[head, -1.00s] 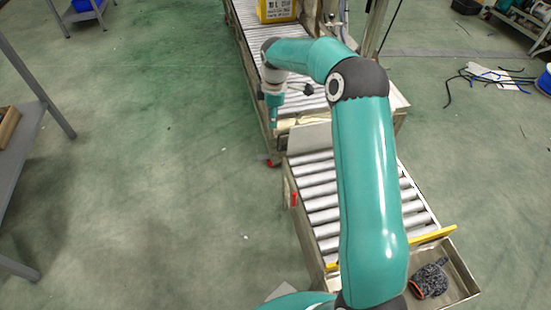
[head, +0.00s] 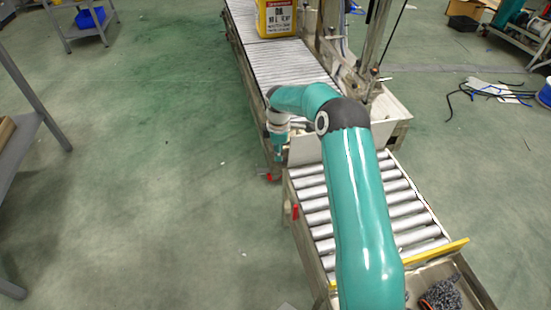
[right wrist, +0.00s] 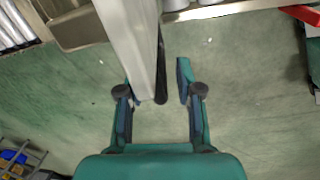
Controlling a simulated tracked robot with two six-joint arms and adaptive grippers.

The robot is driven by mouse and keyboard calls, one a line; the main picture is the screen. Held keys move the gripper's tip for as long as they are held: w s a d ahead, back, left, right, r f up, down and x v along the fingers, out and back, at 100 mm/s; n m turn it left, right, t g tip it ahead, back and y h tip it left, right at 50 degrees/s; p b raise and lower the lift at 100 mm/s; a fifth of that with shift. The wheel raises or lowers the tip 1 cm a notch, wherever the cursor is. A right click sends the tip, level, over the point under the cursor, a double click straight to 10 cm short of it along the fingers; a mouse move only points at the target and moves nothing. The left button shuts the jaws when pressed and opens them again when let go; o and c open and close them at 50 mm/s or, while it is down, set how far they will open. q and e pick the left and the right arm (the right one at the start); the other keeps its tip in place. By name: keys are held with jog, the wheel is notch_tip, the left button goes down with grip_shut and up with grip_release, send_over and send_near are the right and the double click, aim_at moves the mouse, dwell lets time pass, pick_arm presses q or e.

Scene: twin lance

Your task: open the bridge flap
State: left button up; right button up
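The bridge flap is a pale grey plate (head: 304,151) at the gap between the near and far roller conveyors, and my right arm covers its middle. In the right wrist view it is a long pale panel (right wrist: 133,38) seen nearly along its edge, with a dark bar (right wrist: 161,72) along its right side. My right gripper (head: 279,156) is low at the flap's left end. Its fingers (right wrist: 157,76) are apart, with the panel's end and the dark bar between them. I cannot tell whether they touch it. My left gripper is not in view.
The near roller conveyor (head: 407,208) has a yellow end stop (head: 443,249) and a tray with a dark glove (head: 441,293). A yellow container (head: 277,18) stands on the far conveyor (head: 292,65). Metal uprights (head: 372,50) rise behind the flap.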

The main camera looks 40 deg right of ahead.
jog(key=shift+w+d+f, duration=0.1)
jog(key=shift+w+f, duration=0.05)
jog(key=shift+f, duration=0.85)
grip_shut()
